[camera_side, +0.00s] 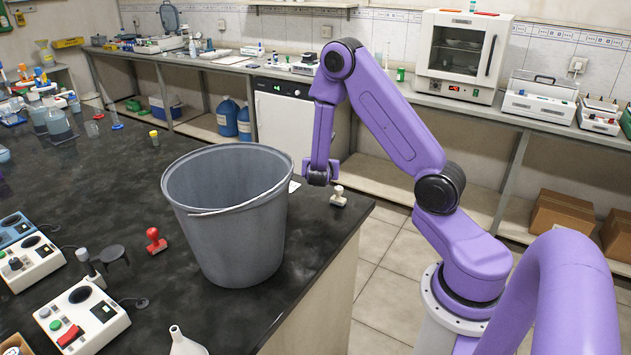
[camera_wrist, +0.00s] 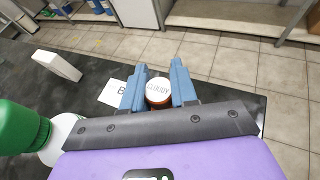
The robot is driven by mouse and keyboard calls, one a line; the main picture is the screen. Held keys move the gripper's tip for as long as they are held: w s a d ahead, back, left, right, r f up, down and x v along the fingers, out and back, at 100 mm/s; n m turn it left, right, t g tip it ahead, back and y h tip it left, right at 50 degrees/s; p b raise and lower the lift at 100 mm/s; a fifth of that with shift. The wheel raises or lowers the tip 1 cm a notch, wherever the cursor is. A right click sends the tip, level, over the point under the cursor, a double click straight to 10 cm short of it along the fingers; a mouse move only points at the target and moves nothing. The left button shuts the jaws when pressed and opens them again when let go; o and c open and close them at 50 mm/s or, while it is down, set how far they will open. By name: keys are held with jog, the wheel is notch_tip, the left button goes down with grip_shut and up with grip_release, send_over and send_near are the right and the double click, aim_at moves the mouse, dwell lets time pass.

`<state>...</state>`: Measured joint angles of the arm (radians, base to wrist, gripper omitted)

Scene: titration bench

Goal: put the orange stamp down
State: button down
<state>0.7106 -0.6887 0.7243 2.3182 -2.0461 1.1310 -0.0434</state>
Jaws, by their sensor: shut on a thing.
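My gripper (camera_side: 319,180) is low over the bench near its right edge, just right of the grey bucket. In the wrist view its two blue fingers (camera_wrist: 158,92) are shut on the orange stamp (camera_wrist: 158,93), which shows a round white lettered face and an orange-brown rim. The stamp cannot be made out in the side view. A white card with a letter B (camera_wrist: 112,93) lies on the bench left of the fingers; it shows in the side view as a white patch (camera_side: 294,186).
The tall bucket (camera_side: 225,230) stands close left of my gripper. A beige stamp (camera_side: 338,196) is close to its right, near the bench edge. A red stamp (camera_side: 155,240) stands left of the bucket. A white block (camera_wrist: 58,66) and a green thing (camera_wrist: 22,127) show in the wrist view.

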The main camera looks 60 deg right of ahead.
jog(key=w+f, duration=0.1)
jog(key=d+f, duration=0.1)
jog(key=w+f, duration=0.1)
jog(key=shift+w+d+f, duration=0.3)
jog(key=shift+f, duration=0.05)
jog(key=f, duration=0.2)
jog(key=shift+w+d+f, duration=0.2)
jog(key=shift+w+f, duration=0.15)
jog(key=shift+f, duration=0.45)
jog(key=shift+f, duration=0.1)
jog(key=c, duration=0.9)
grip_release()
jog(key=shift+f, duration=0.1)
jog(key=v, duration=0.4)
jog(key=o, duration=0.5)
jog(key=shift+s+a+r, duration=0.2)
jog(key=shift+s+a, duration=0.05)
jog(key=shift+a, duration=0.2)
